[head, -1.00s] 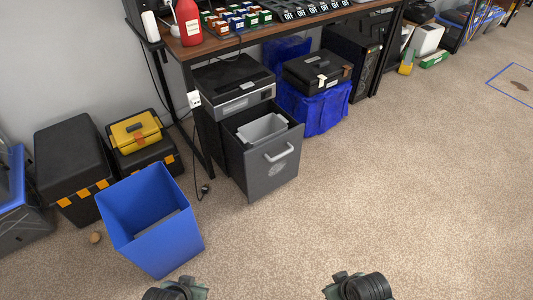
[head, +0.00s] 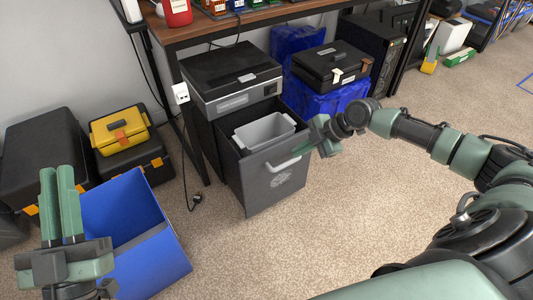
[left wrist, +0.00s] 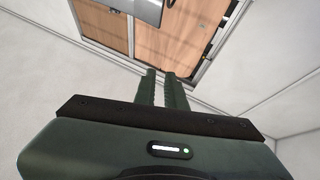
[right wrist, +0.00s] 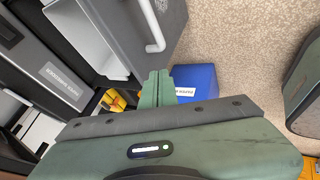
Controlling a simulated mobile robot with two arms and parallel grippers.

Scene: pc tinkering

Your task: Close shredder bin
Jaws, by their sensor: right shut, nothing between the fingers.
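The shredder (head: 232,75) stands under the desk, black with a grey band. Its dark bin (head: 272,185) is pulled out at the front, with a light grey inner bucket (head: 265,131) and a pale handle (head: 284,165). In the right wrist view the handle (right wrist: 152,25) is just beyond the fingertips. My right gripper (head: 320,133) is shut and empty beside the bin's upper right front edge; I cannot tell whether it touches. My left gripper (head: 57,172) is raised over the blue box at left, fingers up, slightly apart and empty.
A blue open box (head: 150,255) stands left of the bin. Yellow and black toolboxes (head: 120,130) sit behind it. A black case (head: 330,65) on a blue covered box (head: 340,98) is right of the shredder. Carpet (head: 340,215) before the bin is clear.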

